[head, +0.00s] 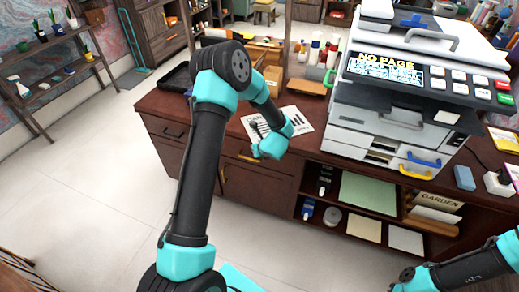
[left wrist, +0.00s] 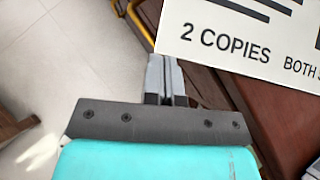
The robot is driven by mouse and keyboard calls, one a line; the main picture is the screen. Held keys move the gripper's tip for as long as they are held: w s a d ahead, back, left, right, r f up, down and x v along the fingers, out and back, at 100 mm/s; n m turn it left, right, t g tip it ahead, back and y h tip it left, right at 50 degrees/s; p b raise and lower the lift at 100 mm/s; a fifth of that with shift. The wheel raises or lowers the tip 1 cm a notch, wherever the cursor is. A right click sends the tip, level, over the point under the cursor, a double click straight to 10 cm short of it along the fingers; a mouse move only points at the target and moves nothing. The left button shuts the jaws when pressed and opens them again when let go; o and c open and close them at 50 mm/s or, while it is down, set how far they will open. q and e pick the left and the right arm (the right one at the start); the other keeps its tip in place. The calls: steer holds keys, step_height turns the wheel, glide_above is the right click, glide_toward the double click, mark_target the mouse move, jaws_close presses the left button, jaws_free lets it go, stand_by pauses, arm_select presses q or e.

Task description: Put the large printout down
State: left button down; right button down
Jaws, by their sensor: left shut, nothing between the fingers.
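The large printout (head: 298,117) is a white sheet with black print and bars, at the front edge of the dark red desktop in the head view. My left wrist hides part of it. In the left wrist view the printout (left wrist: 235,50) fills the top right, with "2 COPIES" readable. My left gripper (left wrist: 167,68) is shut and empty, its fingertips just below the sheet's lower edge in that view. I cannot tell whether they touch it. In the head view my left arm hides the fingers. My right arm shows at the bottom right, its fingers out of view.
A copier (head: 420,90) with a "NO PAGE" display stands on the desk at right. A brown pad (head: 307,86) and a black tray (head: 176,77) lie behind the printout. Open shelves (head: 375,190) below hold paper stacks and bottles. The floor at left is clear.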

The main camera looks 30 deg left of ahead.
arm_select(q)
steer(key=w+a, duration=0.2)
steer(key=a, duration=0.1)
steer(key=w+a, duration=0.1)
steer(key=a, duration=0.1)
steer(key=shift+a, duration=0.15)
steer(key=shift+s+d, duration=0.15)
steer(key=shift+d, duration=0.35)
steer(key=s+d, duration=0.2)
steer(key=d, duration=0.1)
glide_toward(253, 140)
steer(key=s+d, duration=0.1)
steer(key=s+d+r, duration=0.1)
steer(key=d, duration=0.1)
steer(key=shift+s+d, duration=0.1)
steer(key=shift+d, duration=0.25)
stand_by(1.1)
